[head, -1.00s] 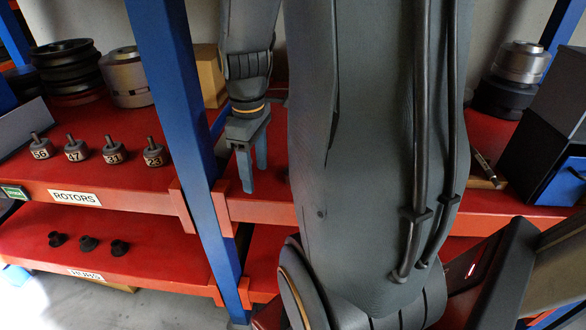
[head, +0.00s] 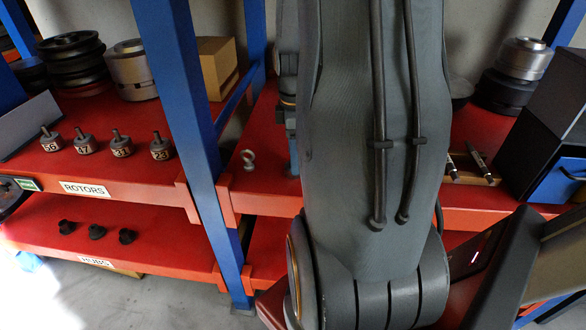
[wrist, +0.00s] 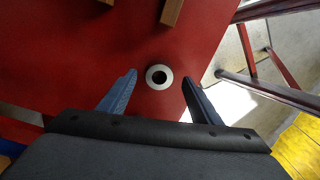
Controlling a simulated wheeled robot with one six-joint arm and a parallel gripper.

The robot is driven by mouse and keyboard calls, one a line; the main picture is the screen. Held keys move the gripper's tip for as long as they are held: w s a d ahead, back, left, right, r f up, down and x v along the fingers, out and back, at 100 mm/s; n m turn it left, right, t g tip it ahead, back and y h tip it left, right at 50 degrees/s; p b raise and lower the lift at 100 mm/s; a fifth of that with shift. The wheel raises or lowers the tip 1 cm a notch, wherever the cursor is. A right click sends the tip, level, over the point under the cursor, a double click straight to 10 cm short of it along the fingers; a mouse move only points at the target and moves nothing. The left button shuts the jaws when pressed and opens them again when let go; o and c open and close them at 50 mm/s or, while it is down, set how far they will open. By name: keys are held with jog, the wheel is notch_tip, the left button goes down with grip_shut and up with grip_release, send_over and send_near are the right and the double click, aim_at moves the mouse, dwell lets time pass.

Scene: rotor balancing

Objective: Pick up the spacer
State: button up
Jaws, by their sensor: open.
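A pale metal ring with a dark hole, the likely spacer (wrist: 159,76), lies on the red shelf in the wrist view, near the shelf's edge. In the head view my arm hides most of the gripper, and I cannot make out this ring there.
A small silver eye-shaped piece (head: 248,160) stands on the red shelf, left of my arm. Numbered rotors (head: 121,146) stand beyond the blue upright (head: 186,110). Pen-like tools (head: 478,160) and dark boxes (head: 545,150) are at the right. Wooden bars (wrist: 172,12) show in the wrist view.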

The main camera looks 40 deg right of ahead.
jog(key=shift+f, duration=1.2)
jog(key=shift+c, duration=0.4)
jog(key=c, duration=1.2)
